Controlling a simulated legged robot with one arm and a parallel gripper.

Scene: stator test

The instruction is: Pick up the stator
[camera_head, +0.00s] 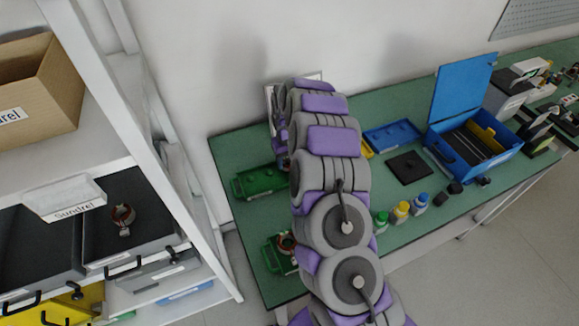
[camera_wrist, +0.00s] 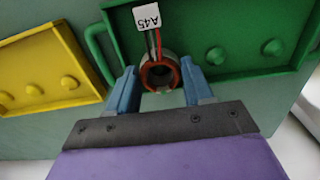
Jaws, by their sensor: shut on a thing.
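In the wrist view, my gripper (camera_wrist: 160,82) has two blue fingers, one on each side of a ring-shaped stator (camera_wrist: 174,76). It is shut on the stator. The stator has a grey body, a reddish-copper winding and a dark round opening. Its wires run up to a white tag (camera_wrist: 148,17) reading "A45". Behind it is a green tray (camera_wrist: 250,72) with round knobs; I cannot tell whether the stator touches it. In the head view, my arm hides the gripper and this stator. Another stator (camera_head: 286,243) sits in a green tray at the table's near left.
A third stator (camera_head: 122,217) lies in a dark bin on the white shelf (camera_head: 110,75) at left. A yellow tray (camera_wrist: 45,72) lies left of my gripper. A blue toolbox (camera_head: 500,156), a black plate (camera_head: 409,167) and small bottles (camera_head: 400,211) stand on the green table.

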